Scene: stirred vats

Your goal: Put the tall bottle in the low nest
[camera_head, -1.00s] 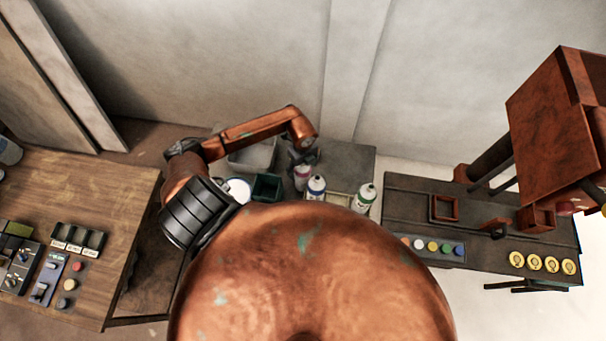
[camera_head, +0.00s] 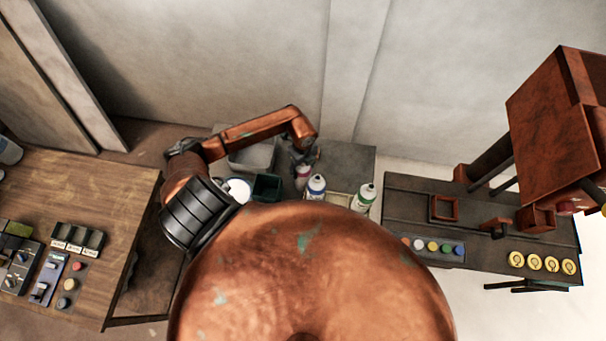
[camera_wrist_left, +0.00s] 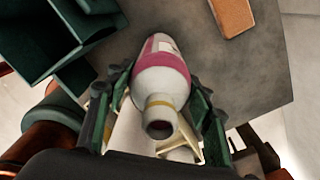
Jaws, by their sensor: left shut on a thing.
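A white bottle with a magenta band (camera_wrist_left: 160,75) is between the fingers of my left gripper (camera_wrist_left: 158,110) in the left wrist view, its yellow-ringed neck towards the camera. My left gripper (camera_head: 304,158) is shut on this bottle, which shows partly below it in the head view (camera_head: 303,172). A blue-banded bottle (camera_head: 316,187) and a green-banded bottle (camera_head: 365,196) stand to its right. A pale frame (camera_head: 340,199) sits between those two, mostly hidden. I cannot tell which thing is the low nest. My right gripper is out of view.
A dark green open box (camera_head: 266,187) and a grey bin (camera_head: 252,157) stand left of the bottles. A dark table (camera_head: 400,205) with a rust-coloured square frame (camera_head: 445,207) is at right. A wooden table (camera_head: 120,200) with switch panels is at left.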

